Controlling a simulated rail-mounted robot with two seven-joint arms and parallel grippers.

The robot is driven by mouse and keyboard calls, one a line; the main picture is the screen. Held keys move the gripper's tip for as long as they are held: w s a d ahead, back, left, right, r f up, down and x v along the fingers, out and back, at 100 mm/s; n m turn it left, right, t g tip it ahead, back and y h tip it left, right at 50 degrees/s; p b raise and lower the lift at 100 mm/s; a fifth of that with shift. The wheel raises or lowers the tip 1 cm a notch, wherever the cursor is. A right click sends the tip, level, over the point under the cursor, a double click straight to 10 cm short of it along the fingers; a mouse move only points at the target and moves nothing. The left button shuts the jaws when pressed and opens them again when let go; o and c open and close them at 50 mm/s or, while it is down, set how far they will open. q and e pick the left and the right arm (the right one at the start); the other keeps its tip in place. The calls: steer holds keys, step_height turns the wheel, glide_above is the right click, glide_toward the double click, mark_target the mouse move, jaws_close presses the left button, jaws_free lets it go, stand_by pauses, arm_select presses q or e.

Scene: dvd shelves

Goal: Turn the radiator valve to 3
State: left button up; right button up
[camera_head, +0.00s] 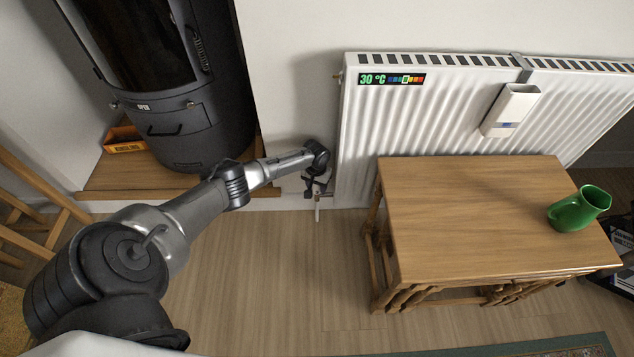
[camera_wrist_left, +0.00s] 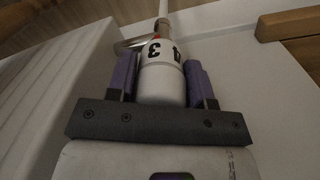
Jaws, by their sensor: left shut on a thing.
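The white radiator (camera_head: 372,130) is on the wall, with a small 30 °C strip (camera_head: 392,79) at its upper left. My left gripper (camera_head: 316,188) is low beside the radiator's left end. In the left wrist view the white radiator valve (camera_wrist_left: 161,82) sits between the two purple fingers of my gripper (camera_wrist_left: 162,80), which is shut on it. A black 3 shows on the valve, left of centre, with another digit to its right. A small red mark shows near the valve's neck. In the head view the gripper hides the valve head. My right gripper is not in view.
A wooden table (camera_head: 470,210) with a green jug (camera_head: 578,209) stands in front of the radiator, right of my gripper. A black stove (camera_head: 185,100) stands on a wooden base at the left. Floor (camera_head: 275,270) is clear between my arm and the table.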

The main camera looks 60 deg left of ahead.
arm_select(q)
steer(key=o, duration=0.9)
steer(key=shift+o, duration=0.2)
steer(key=r+p, duration=0.4)
steer(key=r, duration=0.2)
steer(key=r+p, duration=0.4)
steer(key=r, duration=0.2)
steer(key=shift+s+a+r, duration=0.15)
steer(key=shift+a+r, duration=0.05)
steer(key=shift+r, duration=0.7)
